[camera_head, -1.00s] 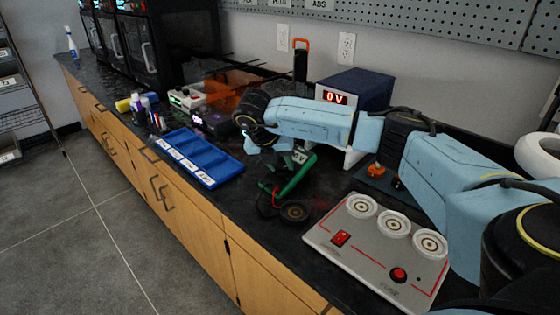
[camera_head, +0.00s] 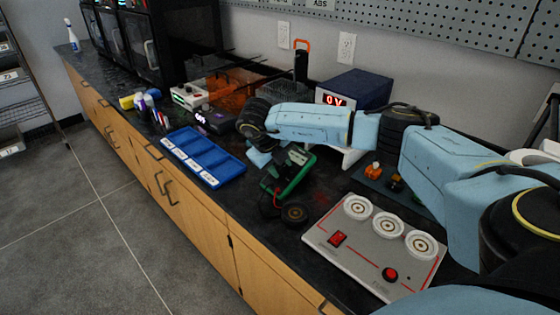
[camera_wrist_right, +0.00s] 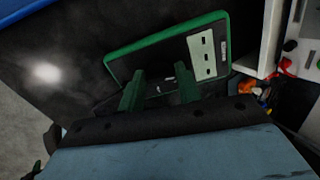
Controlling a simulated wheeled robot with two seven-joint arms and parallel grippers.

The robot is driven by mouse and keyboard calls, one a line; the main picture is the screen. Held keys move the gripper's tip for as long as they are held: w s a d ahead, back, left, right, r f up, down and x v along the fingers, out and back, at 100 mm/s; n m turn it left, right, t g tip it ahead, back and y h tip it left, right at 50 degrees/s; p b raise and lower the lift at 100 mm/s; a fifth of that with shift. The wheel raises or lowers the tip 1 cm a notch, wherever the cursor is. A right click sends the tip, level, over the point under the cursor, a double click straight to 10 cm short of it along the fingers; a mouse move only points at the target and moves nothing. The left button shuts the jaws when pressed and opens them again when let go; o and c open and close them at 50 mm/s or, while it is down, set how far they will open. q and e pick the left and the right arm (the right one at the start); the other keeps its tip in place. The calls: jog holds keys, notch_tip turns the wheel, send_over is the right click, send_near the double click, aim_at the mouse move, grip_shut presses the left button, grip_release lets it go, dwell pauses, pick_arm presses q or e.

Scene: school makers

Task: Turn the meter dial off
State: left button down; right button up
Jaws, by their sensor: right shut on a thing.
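The green-edged meter (camera_head: 291,186) is on the black counter, below my right wrist in the head view. In the right wrist view the meter (camera_wrist_right: 148,55) shows a dark face and a light panel with several dark sockets. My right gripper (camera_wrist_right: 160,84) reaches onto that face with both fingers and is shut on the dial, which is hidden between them. In the head view the right gripper (camera_head: 285,160) comes down on the meter from behind. The dial's setting cannot be read. My left gripper is not in view.
A blue divided tray (camera_head: 202,157) is left of the meter. A round black disc (camera_head: 294,214) and red wire are in front. A grey panel (camera_head: 345,262) with white rings and red switches is at right. A blue box with a red "0V" display (camera_head: 335,100) stands behind.

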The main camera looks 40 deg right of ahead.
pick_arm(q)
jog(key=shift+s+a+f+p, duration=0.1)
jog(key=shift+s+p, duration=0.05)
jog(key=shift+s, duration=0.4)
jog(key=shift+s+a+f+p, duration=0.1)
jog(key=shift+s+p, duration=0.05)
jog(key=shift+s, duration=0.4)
pick_arm(e)
jog(key=shift+n, duration=0.8)
jog(key=o, duration=1)
jog(key=shift+c, duration=0.2)
jog(key=shift+a+r, duration=0.1)
jog(key=shift+r, duration=0.05)
jog(key=shift+a+r, duration=0.1)
jog(key=shift+r, duration=0.2)
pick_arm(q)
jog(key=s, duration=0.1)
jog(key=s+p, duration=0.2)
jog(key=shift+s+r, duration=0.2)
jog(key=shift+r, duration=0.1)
pick_arm(e)
jog(key=v, duration=1.2)
jog(key=shift+r, duration=0.25)
jog(key=shift+a, duration=0.1)
